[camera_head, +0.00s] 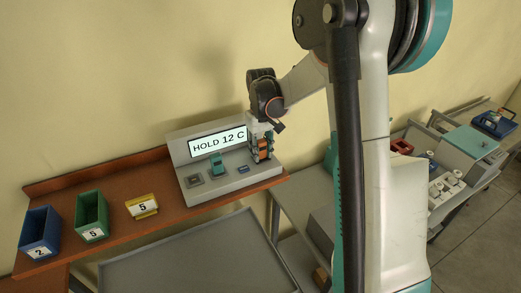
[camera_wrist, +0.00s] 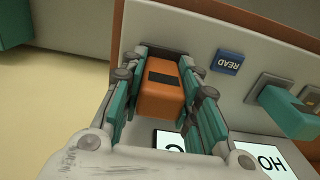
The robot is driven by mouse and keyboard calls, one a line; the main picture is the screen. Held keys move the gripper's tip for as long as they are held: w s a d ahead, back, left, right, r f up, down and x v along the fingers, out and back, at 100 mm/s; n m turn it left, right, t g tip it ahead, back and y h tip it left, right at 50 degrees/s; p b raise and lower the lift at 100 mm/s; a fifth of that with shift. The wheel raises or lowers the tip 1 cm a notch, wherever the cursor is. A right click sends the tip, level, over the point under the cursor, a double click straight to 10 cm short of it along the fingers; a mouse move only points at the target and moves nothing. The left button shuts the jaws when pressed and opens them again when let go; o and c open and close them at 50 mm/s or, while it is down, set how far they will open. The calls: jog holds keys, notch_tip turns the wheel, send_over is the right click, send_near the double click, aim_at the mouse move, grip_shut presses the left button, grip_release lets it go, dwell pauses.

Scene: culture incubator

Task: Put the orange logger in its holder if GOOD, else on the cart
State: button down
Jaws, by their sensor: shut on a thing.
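My gripper (camera_head: 262,152) is shut on the orange logger (camera_wrist: 160,90), with its teal fingers on both sides of it. The logger, with a dark patch on its face, also shows in the head view (camera_head: 265,146). It is at the right end of a grey reader unit (camera_head: 228,186); I cannot tell whether it touches the unit. The unit's screen (camera_head: 218,142) reads "HOLD 12 C". In the wrist view, the logger and fingers partly cover the screen. The word GOOD is not seen. I cannot identify the logger's holder for certain.
The unit has a blue READ button (camera_wrist: 229,62) and a teal part (camera_head: 217,165). On the brown shelf (camera_head: 165,217) stand a blue bin marked 2 (camera_head: 40,233), a green bin marked 5 (camera_head: 91,217) and a yellow-framed 5 card (camera_head: 142,206). A bare grey tray-like surface (camera_head: 200,265) lies below.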

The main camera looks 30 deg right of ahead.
aim_at(261, 141)
jog(key=shift+r, duration=0.1)
jog(key=shift+r+p, duration=1.35)
jog(key=shift+r, duration=1.55)
